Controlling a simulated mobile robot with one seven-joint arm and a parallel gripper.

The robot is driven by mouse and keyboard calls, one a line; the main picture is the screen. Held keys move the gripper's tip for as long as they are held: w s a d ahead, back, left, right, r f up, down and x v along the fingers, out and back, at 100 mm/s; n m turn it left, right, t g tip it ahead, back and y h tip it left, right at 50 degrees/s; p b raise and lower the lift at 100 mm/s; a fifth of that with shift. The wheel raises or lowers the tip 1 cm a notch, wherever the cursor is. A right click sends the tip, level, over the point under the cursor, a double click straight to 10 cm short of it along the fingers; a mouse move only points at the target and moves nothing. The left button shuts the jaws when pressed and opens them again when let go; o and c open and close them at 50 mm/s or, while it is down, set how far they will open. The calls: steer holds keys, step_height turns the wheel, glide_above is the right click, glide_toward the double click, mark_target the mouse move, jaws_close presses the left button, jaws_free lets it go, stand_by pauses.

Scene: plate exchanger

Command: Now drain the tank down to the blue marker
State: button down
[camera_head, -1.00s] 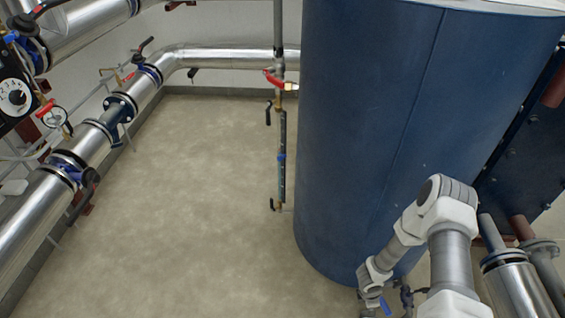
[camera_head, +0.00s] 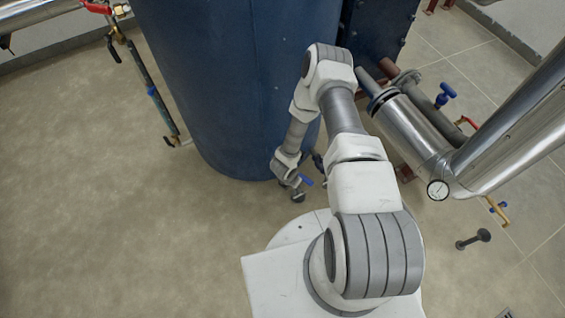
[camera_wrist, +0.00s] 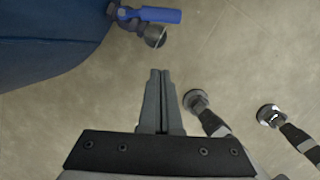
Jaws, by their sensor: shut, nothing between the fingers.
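The tank (camera_head: 230,80) is a large dark blue cylinder on the floor. A drain valve with a blue lever handle (camera_wrist: 158,15) and a dark round outlet (camera_wrist: 154,36) sits low at the tank's side in the wrist view. The handle also shows small in the head view (camera_head: 306,180). My gripper (camera_wrist: 160,75) is shut and empty, its fingertips just below the outlet in the wrist picture and apart from the handle. A thin sight tube (camera_head: 148,75) stands left of the tank, with a blue marker (camera_head: 152,91) on it. The liquid level is too small to read.
Two dark fittings with round ends (camera_wrist: 195,101) lie right of my fingers in the wrist view. Silver pipes (camera_head: 425,135) with a dial gauge (camera_head: 437,190) and another blue-handled valve (camera_head: 445,92) stand right of the tank. The floor at the left is clear.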

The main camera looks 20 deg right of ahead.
steer(key=w+d+f+b, duration=0.3)
steer(key=d+f+b, duration=0.2)
steer(key=f, duration=0.4)
steer(key=shift+w+f, duration=0.15)
steer(key=shift+w, duration=0.2)
steer(key=shift+d, duration=0.1)
